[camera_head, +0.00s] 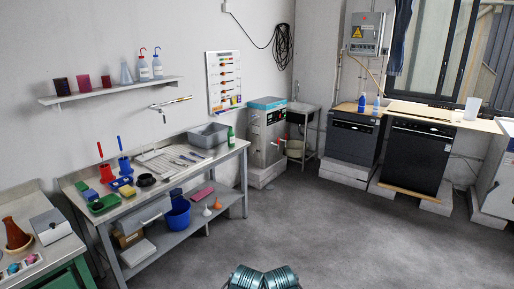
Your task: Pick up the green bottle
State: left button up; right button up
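A small green bottle (231,138) stands upright at the right end of the long grey workbench (221,155), to the right of a grey bin. Nothing of mine is near it. Neither of my grippers shows in the head view. Only two teal ribbed parts, which look like my own body, show at the bottom edge.
A grey bin (208,135) stands left of the bottle. A metal machine with a blue top (266,132) stands just beyond the bench's right end. Under the bench is a blue bucket (178,214). A wall shelf (108,91) hangs above. The middle floor is clear.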

aim_at(230, 136)
jog(key=i, duration=3.9)
jog(key=i+z, duration=0.1)
jog(key=z, duration=0.3)
